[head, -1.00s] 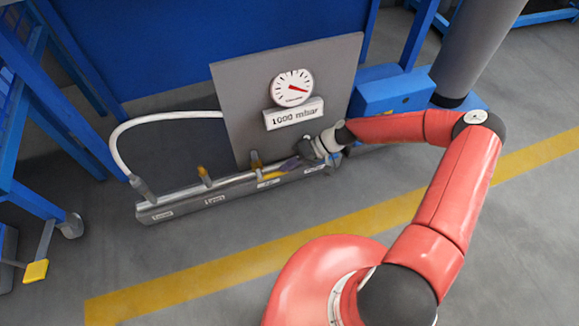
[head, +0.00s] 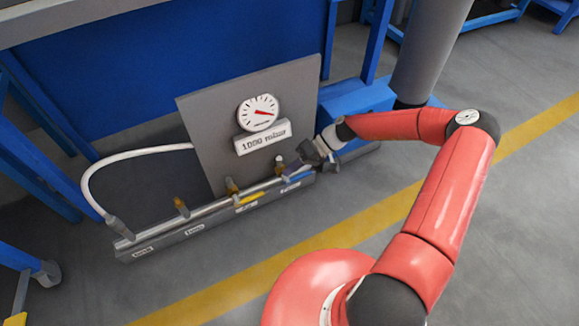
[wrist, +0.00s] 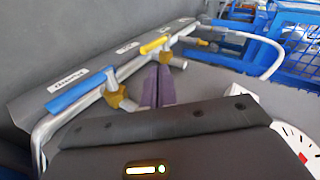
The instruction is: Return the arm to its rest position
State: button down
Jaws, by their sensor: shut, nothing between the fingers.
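My red arm reaches from the lower right of the head view and bends at its elbow (head: 468,118). My gripper (wrist: 158,86) shows in the wrist view as two purple fingers pressed together with nothing between them. In the head view it is small and dark, close to the right end of the pipe manifold (head: 200,222). In the wrist view the fingers lie over the picture between a blue valve handle (wrist: 82,90) and a yellow valve handle (wrist: 165,40). I cannot tell whether they touch the manifold.
A grey panel (head: 205,125) with a round gauge (head: 258,112) and a "1000 mbar" sign (head: 262,138) stands behind the manifold. A white hose (head: 92,175) loops at its left. A blue box (head: 355,115) and grey column (head: 428,50) stand right. Floor in front is clear.

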jog(key=s+d+r+m+t+h+p, duration=0.1)
jog(key=s+d+r+h, duration=0.25)
jog(key=r, duration=0.55)
jog(key=s+d+r+t+h+p, duration=0.1)
jog(key=s+d+r+h+p, duration=0.2)
jog(key=r, duration=0.5)
jog(key=s+d+r+m+t+h, duration=0.1)
jog(key=s+d+r+h, duration=0.2)
jog(key=r, duration=0.6)
jog(key=s+r+m+t+h+p, duration=0.1)
jog(key=s+r+m+t, duration=0.3)
jog(key=s+r, duration=0.9)
notch_tip(320, 180, up, 2)
jog(key=shift+s+d+t+p, duration=0.25)
jog(key=shift+d+t+p, duration=0.2)
jog(key=shift+t, duration=0.55)
